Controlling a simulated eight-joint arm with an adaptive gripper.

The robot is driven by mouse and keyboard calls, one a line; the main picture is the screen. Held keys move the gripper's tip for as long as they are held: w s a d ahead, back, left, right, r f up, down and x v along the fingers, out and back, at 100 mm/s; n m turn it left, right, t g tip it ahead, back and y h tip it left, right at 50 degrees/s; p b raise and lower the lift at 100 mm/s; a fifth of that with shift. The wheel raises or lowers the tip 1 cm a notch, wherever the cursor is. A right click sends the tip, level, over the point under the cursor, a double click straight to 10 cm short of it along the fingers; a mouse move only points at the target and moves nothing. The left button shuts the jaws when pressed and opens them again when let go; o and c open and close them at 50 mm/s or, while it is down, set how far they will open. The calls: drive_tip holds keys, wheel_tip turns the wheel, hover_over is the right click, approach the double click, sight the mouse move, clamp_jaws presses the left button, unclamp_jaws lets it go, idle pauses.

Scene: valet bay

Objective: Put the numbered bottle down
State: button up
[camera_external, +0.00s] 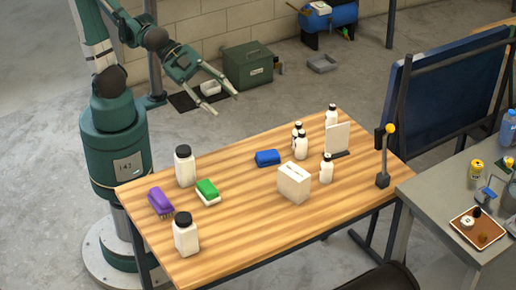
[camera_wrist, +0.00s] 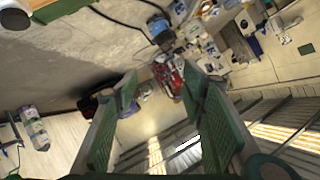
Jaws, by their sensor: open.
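Several white bottles with black caps stand upright on the wooden table (camera_external: 240,232) in the external view. Two larger ones are at the left, a rear one (camera_external: 185,168) and a front one (camera_external: 186,236). Smaller ones stand toward the back right, including one bottle (camera_external: 326,170) beside a white box and another (camera_external: 332,115) near the far edge. I cannot read a number on any of them. My gripper (camera_external: 226,104) is open and empty, raised beyond the table's back edge, apart from all bottles. In the wrist view its fingers (camera_wrist: 166,98) are spread with nothing between them.
On the table are a purple brush (camera_external: 160,202), a green sponge (camera_external: 207,191), a blue sponge (camera_external: 267,158), a white box (camera_external: 294,183) and a yellow-knobbed lever (camera_external: 384,160). A green toolbox (camera_external: 248,66) stands on the floor behind. The table's front middle is clear.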

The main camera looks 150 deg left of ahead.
drive_tip(key=s+d+f+n+g+h, duration=0.1)
drive_tip(key=s+d+f+g+h, duration=0.1)
drive_tip(key=s+d+f, duration=0.4)
drive_tip(key=s+d+f+n+g+h, duration=0.1)
drive_tip(key=s+d+f+g+h, duration=0.1)
drive_tip(key=s+d+f, duration=0.5)
drive_tip(key=s+d+g, duration=0.1)
drive_tip(key=s+d, duration=0.4)
drive_tip(key=shift+h, duration=0.3)
drive_tip(key=shift+o, duration=0.7)
drive_tip(key=shift+r, duration=0.1)
